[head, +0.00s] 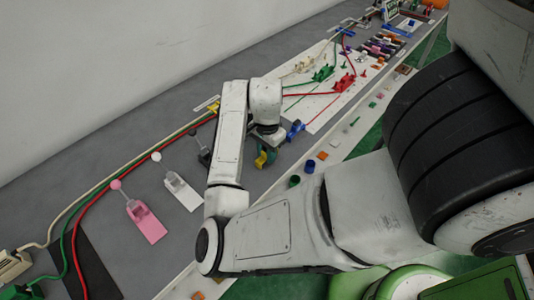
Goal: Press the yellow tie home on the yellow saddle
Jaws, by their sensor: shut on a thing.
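In the head view my gripper (267,140) points down over the grey bench at the middle of the picture, partly hidden by my own arm. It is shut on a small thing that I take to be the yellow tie. A small yellow piece with dark green beside it (264,157) shows just below the gripper; I cannot tell tie from saddle there, or whether they touch. Another small yellow piece (213,107) lies by the cables to the left of my arm.
A blue fixture (296,129) stands close right of my gripper. Green (322,73) and red (345,83) fixtures with cables sit on a white board behind. Pink (146,221) and white (182,191) lever fixtures stand at left. Cables (130,165) run along the bench's left side.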

